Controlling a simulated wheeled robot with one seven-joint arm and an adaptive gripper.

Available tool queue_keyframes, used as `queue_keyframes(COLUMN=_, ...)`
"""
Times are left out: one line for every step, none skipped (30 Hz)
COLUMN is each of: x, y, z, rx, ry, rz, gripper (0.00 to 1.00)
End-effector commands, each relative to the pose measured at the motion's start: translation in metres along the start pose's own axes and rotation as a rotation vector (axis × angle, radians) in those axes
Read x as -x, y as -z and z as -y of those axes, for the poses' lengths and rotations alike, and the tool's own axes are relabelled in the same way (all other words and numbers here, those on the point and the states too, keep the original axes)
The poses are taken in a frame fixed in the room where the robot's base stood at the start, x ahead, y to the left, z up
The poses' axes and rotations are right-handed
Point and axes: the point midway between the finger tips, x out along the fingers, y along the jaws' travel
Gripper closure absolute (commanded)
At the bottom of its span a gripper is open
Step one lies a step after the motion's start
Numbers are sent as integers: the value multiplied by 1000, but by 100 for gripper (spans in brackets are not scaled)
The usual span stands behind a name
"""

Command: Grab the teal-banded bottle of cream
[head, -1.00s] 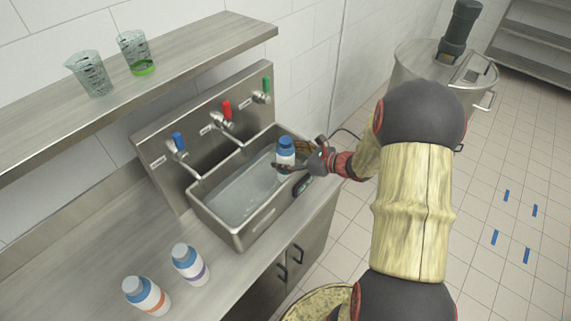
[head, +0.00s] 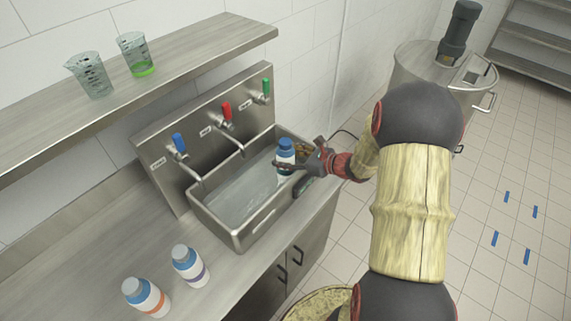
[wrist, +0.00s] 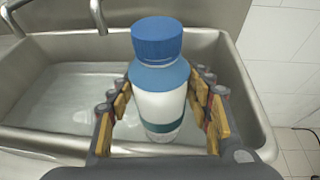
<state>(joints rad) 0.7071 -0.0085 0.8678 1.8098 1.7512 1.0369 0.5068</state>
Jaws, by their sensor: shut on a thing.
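The teal-banded bottle (head: 286,153) is white with a blue cap and shoulder. It stands upright at the right end of the sink in the head view. In the wrist view the bottle (wrist: 160,85) is between my fingers, and its teal band shows low on its body. My gripper (head: 290,164) is shut on the bottle's body, with one finger on each side; it also shows in the wrist view (wrist: 160,108). I cannot tell whether the bottle's base touches the sink.
The steel sink (head: 238,241) has taps with blue, red and green handles behind it. An orange-banded bottle (head: 147,298) and a purple-banded bottle (head: 190,266) stand on the counter at left. Two beakers, one (head: 90,76) clear and one (head: 136,55) with green liquid, stand on the shelf.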

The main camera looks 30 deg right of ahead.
Motion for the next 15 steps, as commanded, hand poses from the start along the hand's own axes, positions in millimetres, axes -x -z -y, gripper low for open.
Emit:
queue_keyframes(x=0, y=0, z=0, rx=0, ry=0, rz=0, gripper=71)
queue_keyframes(x=0, y=0, z=0, rx=0, ry=0, rz=0, gripper=72)
queue_keyframes(x=0, y=0, z=0, rx=0, ry=0, rz=0, gripper=75)
queue_keyframes(x=0, y=0, z=0, rx=0, ry=0, rz=0, gripper=76)
queue_keyframes(x=0, y=0, z=0, rx=0, ry=0, rz=0, gripper=78)
queue_keyframes(x=0, y=0, z=0, rx=0, ry=0, rz=0, gripper=80)
queue_keyframes(x=0, y=0, z=0, rx=0, ry=0, rz=0, gripper=82)
queue_keyframes(x=0, y=0, z=0, rx=0, ry=0, rz=0, gripper=84)
queue_keyframes(x=0, y=0, z=0, rx=0, ry=0, rz=0, gripper=86)
queue_keyframes(x=0, y=0, z=0, rx=0, ry=0, rz=0, gripper=88)
queue_keyframes(x=0, y=0, z=0, rx=0, ry=0, rz=0, gripper=89)
queue_keyframes(x=0, y=0, z=0, rx=0, ry=0, rz=0, gripper=92)
queue_keyframes(x=0, y=0, z=0, rx=0, ry=0, rz=0, gripper=93)
queue_keyframes(x=0, y=0, z=0, rx=0, ry=0, rz=0, gripper=95)
queue_keyframes(x=0, y=-1, z=0, rx=1, ry=0, rz=2, gripper=95)
